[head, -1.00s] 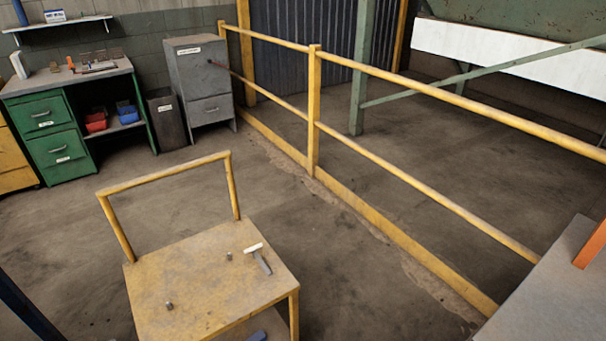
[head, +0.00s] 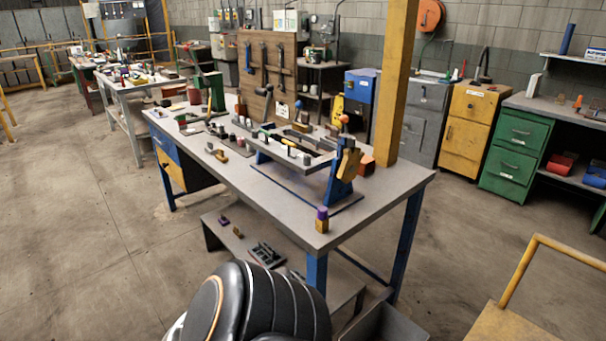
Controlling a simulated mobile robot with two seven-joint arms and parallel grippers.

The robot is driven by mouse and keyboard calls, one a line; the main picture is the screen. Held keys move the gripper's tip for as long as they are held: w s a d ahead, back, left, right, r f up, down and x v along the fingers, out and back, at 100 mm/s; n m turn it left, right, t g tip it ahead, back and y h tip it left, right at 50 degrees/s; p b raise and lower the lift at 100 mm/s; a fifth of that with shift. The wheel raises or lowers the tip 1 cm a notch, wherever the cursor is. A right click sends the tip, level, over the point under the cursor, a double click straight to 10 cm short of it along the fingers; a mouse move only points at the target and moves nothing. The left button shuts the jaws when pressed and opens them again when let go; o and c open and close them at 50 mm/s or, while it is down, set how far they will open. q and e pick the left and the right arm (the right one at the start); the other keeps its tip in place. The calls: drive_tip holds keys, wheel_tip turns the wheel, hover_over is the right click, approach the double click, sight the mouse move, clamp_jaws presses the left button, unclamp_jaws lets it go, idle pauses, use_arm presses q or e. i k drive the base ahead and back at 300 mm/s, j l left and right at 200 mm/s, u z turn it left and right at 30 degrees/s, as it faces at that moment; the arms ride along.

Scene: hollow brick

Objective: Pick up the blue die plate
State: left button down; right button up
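I cannot pick out a blue die plate with certainty. A grey-topped workbench (head: 385,190) with blue legs stands in the middle of the head view. On it is a press-like fixture with a blue upright bracket (head: 341,184) and a flat grey frame (head: 285,150). A thin base with blue edges lies under the fixture, partly hidden by it. Neither of my grippers is in view.
A low shelf (head: 222,238) under the bench holds a dark block piece (head: 266,255) and small purple parts. A purple-topped bottle (head: 322,220) stands near the bench corner. The floor at left is clear.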

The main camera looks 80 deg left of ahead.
sight(295, 274)
drive_tip(key=u, duration=2.6)
drive_tip(key=i+j+z, duration=0.1)
drive_tip(key=z, duration=0.25)
drive_tip(key=j+z, duration=0.2)
drive_tip(key=z, duration=0.15)
drive_tip(key=i+j+z, duration=0.15)
drive_tip(key=z, duration=0.2)
drive_tip(key=i+j+z, duration=0.1)
drive_tip(key=j+z, duration=0.3)
drive_tip(key=j, duration=0.55)
drive_tip(key=j+z, duration=0.25)
drive_tip(key=j, duration=1.6)
